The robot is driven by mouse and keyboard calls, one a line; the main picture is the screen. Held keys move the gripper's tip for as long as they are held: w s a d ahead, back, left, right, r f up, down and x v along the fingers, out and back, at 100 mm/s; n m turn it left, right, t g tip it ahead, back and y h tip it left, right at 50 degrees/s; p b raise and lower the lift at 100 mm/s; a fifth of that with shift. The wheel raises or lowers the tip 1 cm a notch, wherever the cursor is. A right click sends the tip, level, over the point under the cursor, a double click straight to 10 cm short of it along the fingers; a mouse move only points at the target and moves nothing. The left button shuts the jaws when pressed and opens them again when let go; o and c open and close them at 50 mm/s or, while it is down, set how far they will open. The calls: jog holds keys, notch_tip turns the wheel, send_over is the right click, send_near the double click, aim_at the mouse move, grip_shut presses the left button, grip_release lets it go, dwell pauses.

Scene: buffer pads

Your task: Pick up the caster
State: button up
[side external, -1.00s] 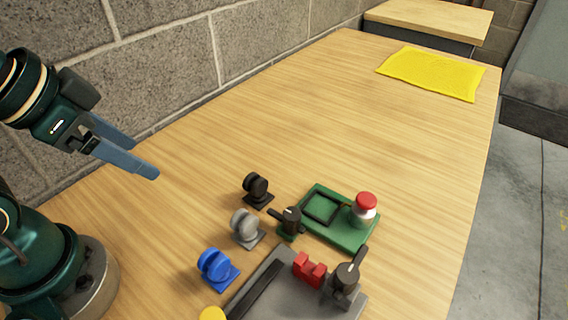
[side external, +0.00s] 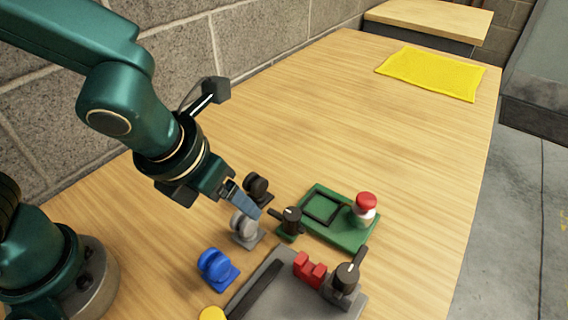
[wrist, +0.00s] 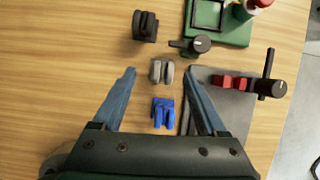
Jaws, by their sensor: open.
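Several casters stand in a row on the wooden table. In the side view these are a black caster (side external: 257,187), a grey caster (side external: 245,229) and a blue caster (side external: 216,268), with part of a yellow one (side external: 212,313) at the bottom edge. My gripper (side external: 246,202) is above the row, near the grey and black casters, and partly covers them. In the wrist view my open gripper (wrist: 161,71) has the grey caster (wrist: 162,71) and blue caster (wrist: 163,112) showing between its fingers. The black caster (wrist: 145,25) shows beyond the fingertips. The jaws look empty.
A green fixture (side external: 350,236) with a red-topped button and a black clamp is right of the casters. A grey fixture (side external: 262,293) with red blocks and a black-handled clamp is in front. A yellow pad (side external: 432,73) lies at the far end. The table between is clear.

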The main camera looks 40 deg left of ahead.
aim_at(243, 217)
jog(key=shift+s+d+f+m, duration=0.3)
jog(key=shift+d+f, duration=0.05)
jog(key=shift+f, duration=0.2)
jog(key=shift+x, duration=2.35)
grip_shut()
